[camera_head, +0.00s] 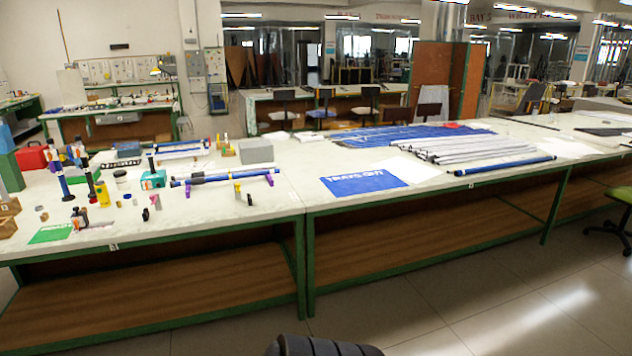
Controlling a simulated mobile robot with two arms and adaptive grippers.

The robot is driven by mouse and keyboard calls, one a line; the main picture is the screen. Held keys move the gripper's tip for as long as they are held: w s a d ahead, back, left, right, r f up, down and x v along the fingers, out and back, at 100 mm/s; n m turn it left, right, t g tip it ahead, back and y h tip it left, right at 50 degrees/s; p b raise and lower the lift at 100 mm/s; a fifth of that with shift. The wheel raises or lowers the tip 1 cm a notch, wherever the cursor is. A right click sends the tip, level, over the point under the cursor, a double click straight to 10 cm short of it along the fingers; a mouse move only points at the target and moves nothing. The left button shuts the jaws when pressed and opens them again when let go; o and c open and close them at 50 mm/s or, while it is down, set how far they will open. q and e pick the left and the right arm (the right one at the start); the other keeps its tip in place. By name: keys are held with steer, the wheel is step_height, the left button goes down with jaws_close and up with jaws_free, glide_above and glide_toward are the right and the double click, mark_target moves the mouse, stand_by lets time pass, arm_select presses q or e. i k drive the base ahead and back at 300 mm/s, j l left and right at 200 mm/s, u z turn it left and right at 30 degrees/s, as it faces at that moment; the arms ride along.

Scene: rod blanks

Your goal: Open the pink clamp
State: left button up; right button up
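A small pink piece (155,201), possibly the pink clamp, stands near the front of the left workbench; it is too small to tell if its jaws are open or shut. I cannot tell whether one of these is the pink clamp. Neither of my grippers is in view.
The left workbench (250,222) also holds a grey box (256,151), a teal block (153,180), a yellow bottle (102,194) and upright blue tools (62,180). The right bench holds a blue mat (364,183) and several pale rods (470,150).

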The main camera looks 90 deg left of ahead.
mark_target(153, 196)
steer(key=u, duration=3.8)
steer(key=i+l+z, duration=0.2)
steer(key=i, duration=0.45)
steer(key=i+j+z, duration=0.15)
steer(key=i, duration=0.5)
steer(key=i+j+z, duration=0.2)
steer(key=i, duration=0.45)
steer(key=i+j+z, duration=0.2)
steer(key=i, duration=0.5)
steer(key=l, duration=0.1)
